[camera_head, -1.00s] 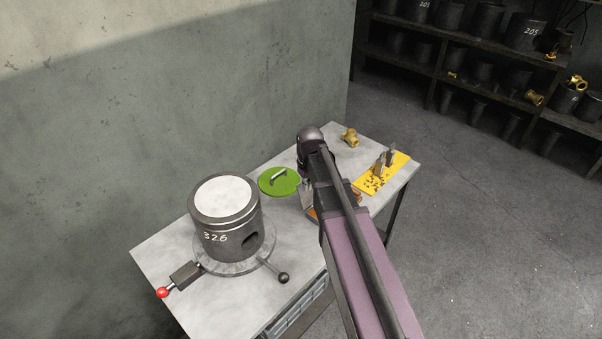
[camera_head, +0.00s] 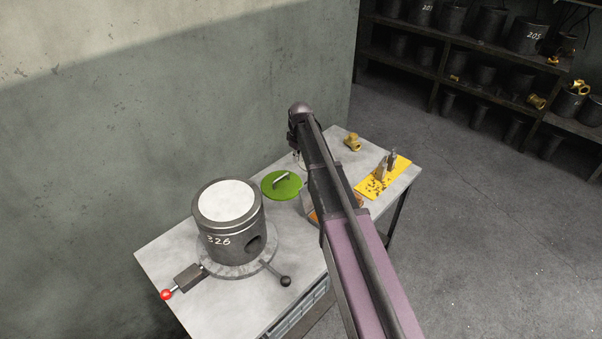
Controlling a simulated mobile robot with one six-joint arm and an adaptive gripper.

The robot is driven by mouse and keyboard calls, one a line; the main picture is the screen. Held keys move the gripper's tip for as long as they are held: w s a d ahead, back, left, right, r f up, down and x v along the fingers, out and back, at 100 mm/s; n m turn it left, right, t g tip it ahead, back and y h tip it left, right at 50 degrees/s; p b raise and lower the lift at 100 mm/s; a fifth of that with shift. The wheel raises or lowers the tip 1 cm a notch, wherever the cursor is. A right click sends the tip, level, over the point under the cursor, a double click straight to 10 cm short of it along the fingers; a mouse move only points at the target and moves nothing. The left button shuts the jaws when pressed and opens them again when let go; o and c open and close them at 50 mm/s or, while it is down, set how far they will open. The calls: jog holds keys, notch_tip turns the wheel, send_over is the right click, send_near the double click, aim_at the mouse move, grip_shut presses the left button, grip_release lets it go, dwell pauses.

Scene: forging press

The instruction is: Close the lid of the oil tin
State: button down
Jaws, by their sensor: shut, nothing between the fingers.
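A flat round green piece with a silver bar handle (camera_head: 282,185) lies on the workbench just left of my arm. It may be the oil tin's lid, but I cannot tell. An orange-brown edge of some object (camera_head: 314,216) shows beside my arm; most of it is hidden, and I cannot tell whether it is the oil tin. My arm crosses the right half of the bench and ends above its back part.
A large piston marked 326 (camera_head: 231,228) stands on a round fixture with a red-knobbed lever (camera_head: 167,294) and a black-knobbed lever (camera_head: 284,281). A brass fitting (camera_head: 352,142) and a yellow mat (camera_head: 381,180) with upright metal pieces lie right. Bare bench (camera_head: 160,250) shows at left.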

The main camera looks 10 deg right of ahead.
jog(key=shift+f, duration=0.15)
jog(key=f+b, duration=1)
jog(key=shift+w+a, duration=0.25)
jog(key=shift+w, duration=0.1)
jog(key=shift+s+d+r+p, duration=0.35)
jog(key=shift+s+d, duration=0.25)
jog(key=shift+s, duration=0.2)
jog(key=shift+s+d+r+p, duration=0.25)
jog(key=shift+s+d+r, duration=0.1)
jog(key=shift+s+d, duration=0.35)
jog(key=shift+a, duration=0.1)
jog(key=shift+s, duration=0.15)
